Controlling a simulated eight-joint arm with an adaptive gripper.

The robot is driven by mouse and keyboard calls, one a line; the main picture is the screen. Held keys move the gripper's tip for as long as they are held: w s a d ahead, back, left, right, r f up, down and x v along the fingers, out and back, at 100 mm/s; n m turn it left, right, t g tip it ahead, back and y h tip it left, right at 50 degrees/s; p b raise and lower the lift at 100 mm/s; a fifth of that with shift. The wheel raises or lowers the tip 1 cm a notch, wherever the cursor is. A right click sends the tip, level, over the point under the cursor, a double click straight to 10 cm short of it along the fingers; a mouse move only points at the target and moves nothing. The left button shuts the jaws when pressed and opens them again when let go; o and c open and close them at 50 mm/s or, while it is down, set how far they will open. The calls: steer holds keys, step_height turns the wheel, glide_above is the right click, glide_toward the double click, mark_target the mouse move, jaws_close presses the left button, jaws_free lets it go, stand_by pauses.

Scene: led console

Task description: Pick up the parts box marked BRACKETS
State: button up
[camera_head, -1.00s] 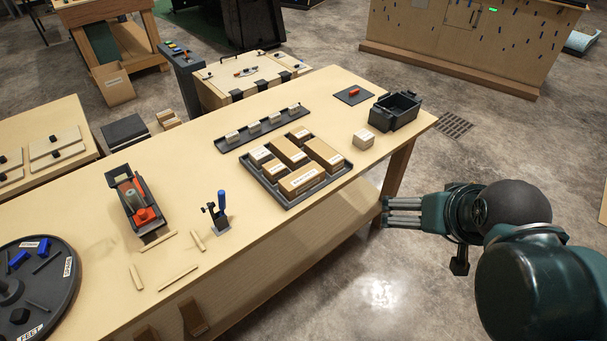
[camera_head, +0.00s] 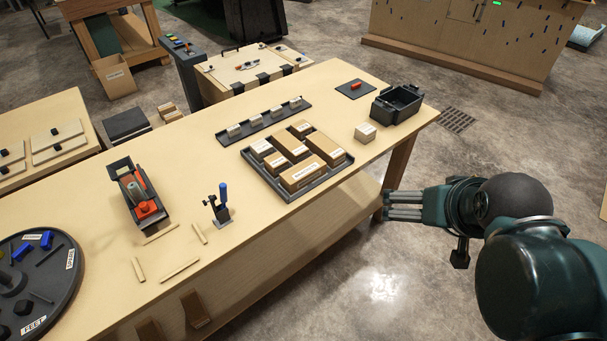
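Several brown cardboard parts boxes with white labels sit in a dark tray (camera_head: 279,191) on the wooden workbench. The largest label is on the front box (camera_head: 303,177); the others are a right box (camera_head: 326,149), a middle box (camera_head: 290,147) and smaller boxes at the left and back. The label writing is too small to read, so I cannot tell which box is marked BRACKETS. My gripper (camera_head: 404,205) is off the bench's right front edge, over the floor, pointing left and apart from the boxes. Its fingers look parallel; its opening is unclear.
A small labelled box (camera_head: 365,132) stands right of the tray, near a black bin (camera_head: 397,104). A dark rack (camera_head: 264,121) with several small blocks lies behind the tray. A blue-handled clamp (camera_head: 220,205) and a red-and-black device (camera_head: 140,193) stand to the left.

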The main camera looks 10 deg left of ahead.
steer(key=n+g+y+p, duration=0.35)
steer(key=n+p, duration=0.55)
steer(key=p, duration=0.4)
glide_above(304, 169)
steer(key=s+d, duration=0.2)
step_height(304, 169, down, 10)
steer(key=shift+r, duration=0.15)
steer(key=shift+s+a+b, duration=0.1)
steer(key=shift+b, duration=0.2)
steer(key=shift+x, duration=1.3)
steer(key=shift+b+x, duration=0.3)
steer(key=shift+x, duration=2.25)
